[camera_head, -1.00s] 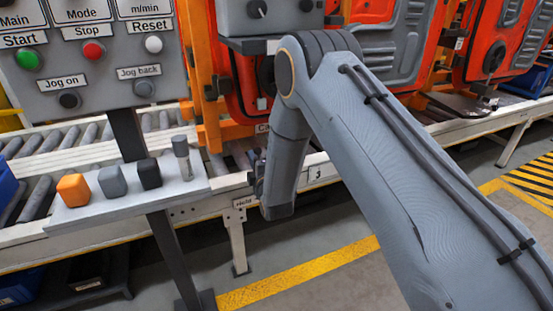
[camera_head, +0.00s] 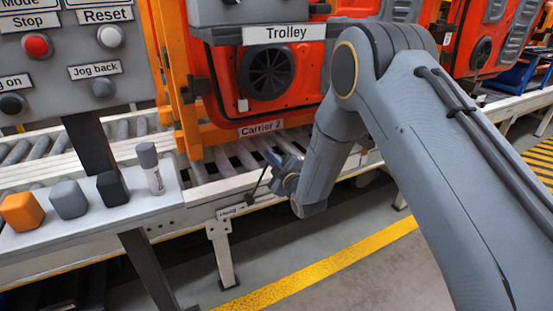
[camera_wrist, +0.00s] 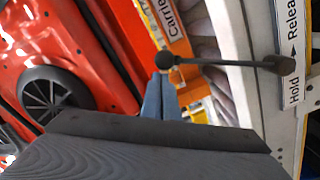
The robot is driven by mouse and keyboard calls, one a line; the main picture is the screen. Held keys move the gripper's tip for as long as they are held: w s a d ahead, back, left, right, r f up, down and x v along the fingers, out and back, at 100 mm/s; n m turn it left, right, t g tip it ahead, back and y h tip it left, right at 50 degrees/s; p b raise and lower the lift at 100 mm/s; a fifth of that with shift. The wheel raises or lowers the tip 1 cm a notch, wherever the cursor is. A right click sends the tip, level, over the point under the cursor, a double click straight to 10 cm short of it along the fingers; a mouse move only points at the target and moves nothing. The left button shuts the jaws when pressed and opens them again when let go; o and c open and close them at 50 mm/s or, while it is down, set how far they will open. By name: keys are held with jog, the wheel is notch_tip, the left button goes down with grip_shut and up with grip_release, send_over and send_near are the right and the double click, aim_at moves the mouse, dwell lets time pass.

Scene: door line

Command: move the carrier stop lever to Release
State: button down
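The carrier stop lever is a thin dark rod (camera_head: 258,183) on the conveyor's side rail, leaning up and to the right in the head view. In the wrist view the lever (camera_wrist: 220,63) has a round black knob at its free end and a pivot beside the Hold–Release label (camera_wrist: 292,55). The rod stands roughly square to the label's arrow. My gripper (camera_wrist: 160,80) has its two blue-grey fingers together, tips right by the knob; I cannot tell whether they touch it. In the head view my gripper (camera_head: 273,160) is beside the lever's upper end.
An orange carrier (camera_head: 262,130) labelled Carrier 2 holds a red door (camera_head: 308,75) above the conveyor rollers. A button panel (camera_head: 75,60) and a small shelf (camera_head: 110,212) with coloured blocks stand at left. The floor in front of the rail is clear.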

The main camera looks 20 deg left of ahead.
jog(key=shift+w+d+f, duration=0.2)
jog(key=shift+w+d, duration=0.15)
jog(key=shift+d, duration=0.15)
jog(key=s+d+r, duration=0.3)
jog(key=s+d, duration=0.1)
jog(key=s, duration=0.6)
jog(key=shift+s+d+r+p, duration=0.2)
jog(key=shift+d+p, duration=0.2)
